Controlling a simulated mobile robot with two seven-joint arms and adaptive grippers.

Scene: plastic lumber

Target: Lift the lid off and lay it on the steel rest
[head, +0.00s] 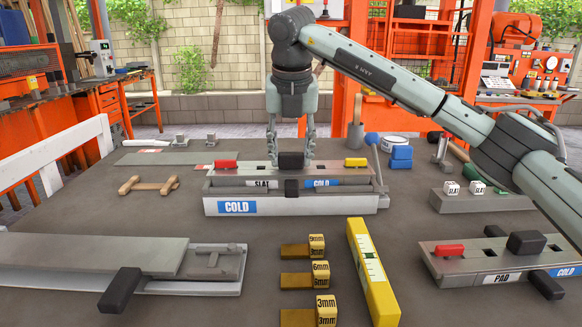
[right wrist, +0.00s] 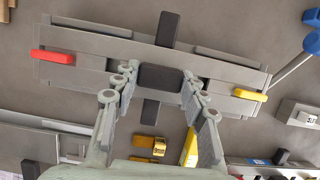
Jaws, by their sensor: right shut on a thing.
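The lid (head: 225,171) is a long grey plate with a red tab at left, a yellow tab at right and a black knob (head: 291,160) in the middle. My right gripper (head: 291,152) points down with its fingers shut on the knob, which also shows between them in the right wrist view (right wrist: 161,77). The lid is level over the grey mould marked COLD (head: 340,203); I cannot tell whether there is a gap between them. A flat grey plate (head: 158,157) at the back left may be the steel rest. My left gripper is not in view.
A second plate marked PAD (head: 465,262) lies at right. A long grey mould (head: 90,255) lies front left. Brass gauge blocks (head: 318,272) and a yellow level (head: 373,270) stand in front. A wooden handle (head: 148,184) and a blue-knobbed lever (head: 372,140) flank the mould.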

